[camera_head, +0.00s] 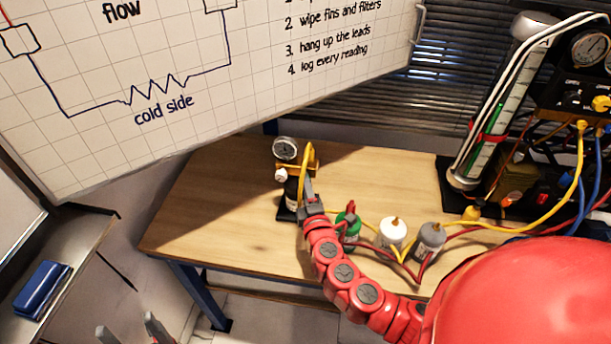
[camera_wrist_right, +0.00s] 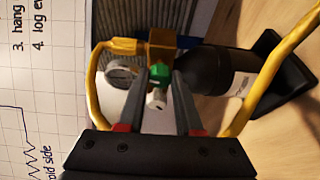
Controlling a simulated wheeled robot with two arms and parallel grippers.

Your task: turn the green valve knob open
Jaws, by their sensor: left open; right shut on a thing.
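The green valve knob (camera_wrist_right: 159,72) shows in the right wrist view, on a brass block (camera_wrist_right: 158,47) beside a dark bottle (camera_wrist_right: 222,72). My right gripper (camera_wrist_right: 162,78) is shut on the knob, one finger on each side of it. In the head view this gripper (camera_head: 307,183) reaches the small gauge stand from the front; the knob is hidden there. A round gauge (camera_head: 285,148) tops the stand. My left gripper (camera_head: 131,328) is open and empty at the bottom left, away from the table.
A green canister (camera_head: 351,226), a white one (camera_head: 393,232) and a grey one (camera_head: 430,238) stand close to my right arm. Yellow and red hoses cross the table (camera_head: 215,200), whose left part is clear. A whiteboard (camera_head: 180,80) hangs behind; a larger rig (camera_head: 520,110) stands right.

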